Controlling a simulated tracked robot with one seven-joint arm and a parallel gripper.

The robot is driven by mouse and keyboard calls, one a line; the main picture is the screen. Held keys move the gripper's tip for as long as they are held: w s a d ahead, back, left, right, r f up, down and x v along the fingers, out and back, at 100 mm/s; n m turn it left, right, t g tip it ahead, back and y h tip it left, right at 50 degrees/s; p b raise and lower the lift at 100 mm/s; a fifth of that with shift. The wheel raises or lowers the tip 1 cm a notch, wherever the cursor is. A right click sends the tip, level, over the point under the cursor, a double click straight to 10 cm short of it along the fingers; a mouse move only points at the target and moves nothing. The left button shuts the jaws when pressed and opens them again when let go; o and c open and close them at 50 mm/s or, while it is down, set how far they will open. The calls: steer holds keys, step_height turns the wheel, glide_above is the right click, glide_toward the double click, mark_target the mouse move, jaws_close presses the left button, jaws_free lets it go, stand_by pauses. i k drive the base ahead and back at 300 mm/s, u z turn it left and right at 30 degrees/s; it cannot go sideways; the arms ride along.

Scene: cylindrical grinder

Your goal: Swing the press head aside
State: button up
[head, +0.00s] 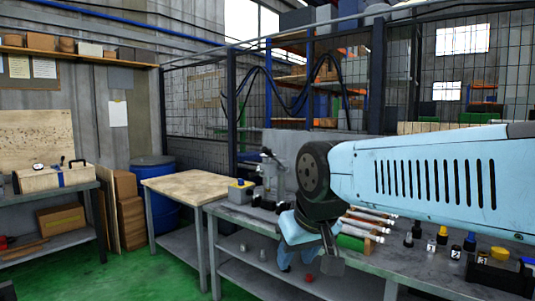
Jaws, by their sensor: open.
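A small grey bench press (271,176) stands at the back of the metal workbench (232,212), left of my arm's dark wrist joint. Its upper part, apparently the press head, is small and dark in this view, and I cannot tell which way it is turned. My light-blue arm reaches in from the right. My gripper (331,264) hangs below the wrist over the front of the bench, to the right of the press and apart from it. It is open, with nothing visible in it, though its fingers are small and partly hidden.
Rollers (367,226), small bottles (455,250) and a yellow-black item (499,264) lie to the right under my arm. A wooden-topped table (190,186) and blue barrel (155,170) stand left.

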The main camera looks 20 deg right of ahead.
mark_target(273, 169)
steer(key=z, duration=0.1)
steer(key=i, duration=0.55)
steer(key=z, duration=0.35)
steer(key=k, duration=1.3)
steer(key=z, duration=0.3)
steer(key=i, duration=2.1)
steer(key=u, duration=0.55)
